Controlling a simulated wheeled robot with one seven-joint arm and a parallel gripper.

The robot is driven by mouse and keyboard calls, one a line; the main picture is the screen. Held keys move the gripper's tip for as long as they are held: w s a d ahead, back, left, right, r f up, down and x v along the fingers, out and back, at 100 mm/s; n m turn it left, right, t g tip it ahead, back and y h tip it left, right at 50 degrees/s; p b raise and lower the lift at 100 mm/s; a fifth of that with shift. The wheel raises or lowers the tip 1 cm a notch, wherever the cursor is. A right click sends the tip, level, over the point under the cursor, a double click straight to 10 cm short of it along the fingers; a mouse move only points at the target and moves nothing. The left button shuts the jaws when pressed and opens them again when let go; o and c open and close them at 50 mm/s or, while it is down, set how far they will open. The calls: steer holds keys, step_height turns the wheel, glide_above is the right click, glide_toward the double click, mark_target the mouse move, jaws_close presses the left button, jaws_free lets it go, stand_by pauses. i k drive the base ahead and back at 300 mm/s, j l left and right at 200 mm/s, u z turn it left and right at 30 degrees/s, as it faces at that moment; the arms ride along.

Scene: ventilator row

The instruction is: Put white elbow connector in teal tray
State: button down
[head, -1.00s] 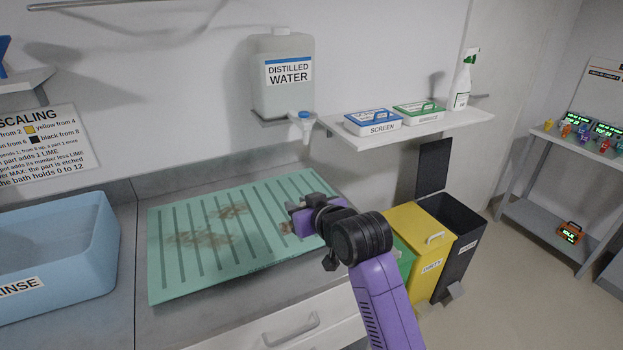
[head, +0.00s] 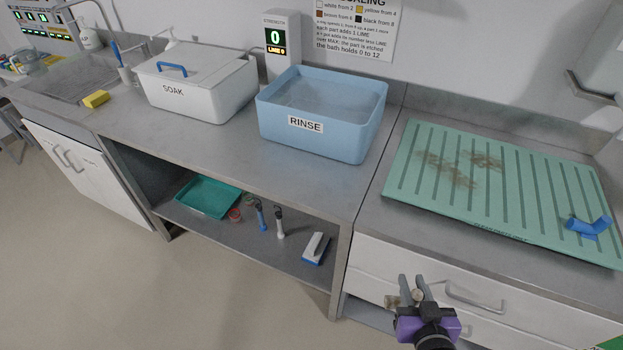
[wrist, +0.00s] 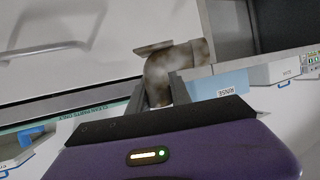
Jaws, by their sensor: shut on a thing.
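The white elbow connector (wrist: 165,72) is a bent whitish pipe with brown stains and a flange at one end. My gripper (wrist: 158,92) is shut on it in the wrist view. In the head view my gripper (head: 412,292) is in front of the drawer unit, and the elbow (head: 417,297) shows small and partly hidden between its fingers. The teal tray (head: 207,197) lies on the low open shelf under the counter, left of my gripper and well apart from it. It looks empty.
The low shelf (head: 262,250) also holds brushes and a red ring right of the tray. Above stand the blue RINSE basin (head: 343,140) and white SOAK box (head: 200,95). A blue elbow (head: 588,227) lies on the green ribbed mat (head: 480,205). Floor at left is clear.

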mark_target(209, 197)
steer(key=i+j+u, duration=0.15)
steer(key=j+u, duration=0.25)
steer(key=i+j+u, duration=0.15)
steer(key=u, duration=0.2)
steer(key=i+j+u, duration=0.2)
steer(key=u, duration=0.2)
steer(key=i+j+u, duration=0.15)
steer(key=u, duration=0.2)
steer(key=i+j+u, duration=0.2)
steer(key=i, duration=0.45)
steer(key=i+j+u, duration=0.15)
steer(key=i, duration=0.55)
steer(key=i+j+z, duration=0.1)
steer(key=i+z, duration=0.2)
steer(key=i+j+z, duration=0.3)
steer(key=i, duration=0.15)
steer(key=i+j+z, duration=0.15)
steer(key=i+z, duration=0.15)
